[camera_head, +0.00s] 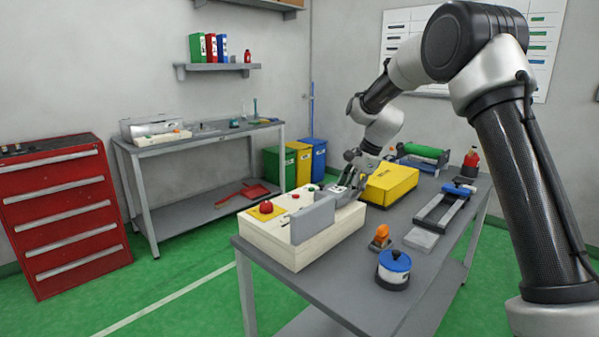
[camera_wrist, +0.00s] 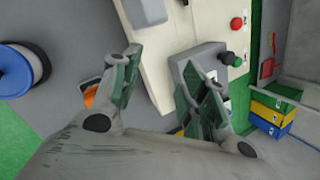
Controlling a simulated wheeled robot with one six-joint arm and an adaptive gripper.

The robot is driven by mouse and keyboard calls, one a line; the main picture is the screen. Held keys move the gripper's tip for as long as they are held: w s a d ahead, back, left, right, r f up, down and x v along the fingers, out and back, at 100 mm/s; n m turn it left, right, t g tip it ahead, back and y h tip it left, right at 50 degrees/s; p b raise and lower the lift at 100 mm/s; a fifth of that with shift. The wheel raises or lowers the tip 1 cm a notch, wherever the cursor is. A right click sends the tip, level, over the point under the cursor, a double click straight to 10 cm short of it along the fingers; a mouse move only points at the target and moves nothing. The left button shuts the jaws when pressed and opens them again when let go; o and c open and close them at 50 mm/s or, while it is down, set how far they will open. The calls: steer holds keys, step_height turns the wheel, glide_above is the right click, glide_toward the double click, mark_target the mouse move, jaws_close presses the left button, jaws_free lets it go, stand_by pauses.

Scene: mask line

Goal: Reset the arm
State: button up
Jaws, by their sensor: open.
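My arm (camera_head: 540,180) reaches from the right of the head view over the grey table. My gripper (camera_head: 350,181) is just above the right end of the cream control box (camera_head: 300,255), beside its raised grey panel (camera_head: 313,222). In the wrist view my gripper (camera_wrist: 165,95) is open, its two green-padded fingers spread apart with nothing between them. The right finger is close to a grey block on the box with a dark green knob (camera_wrist: 224,86); I cannot tell if they touch. The red button (camera_wrist: 237,23) on the box is uncovered.
The grey table (camera_head: 350,300) also bears a yellow box (camera_head: 391,184), an orange-topped part (camera_head: 381,235), a blue-topped spool (camera_head: 394,268) and a blue-ended frame (camera_head: 445,208).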

steer(key=s+d+r+n+h, duration=0.1)
steer(key=s+d+r+n, duration=0.2)
steer(key=s, duration=1.2)
steer(key=s+d+r+n+t+h, duration=0.1)
steer(key=s+d+r+n, duration=0.3)
steer(key=s, duration=1)
steer(key=s+d+r+n+h, duration=0.1)
steer(key=s+d+r+n, duration=0.3)
steer(key=s+d+n, duration=0.4)
steer(key=s+d, duration=0.4)
steer(key=s, duration=0.3)
steer(key=shift+s+r+t+h, duration=0.2)
steer(key=shift+s+t+h, duration=0.1)
steer(key=shift+t+h, duration=0.1)
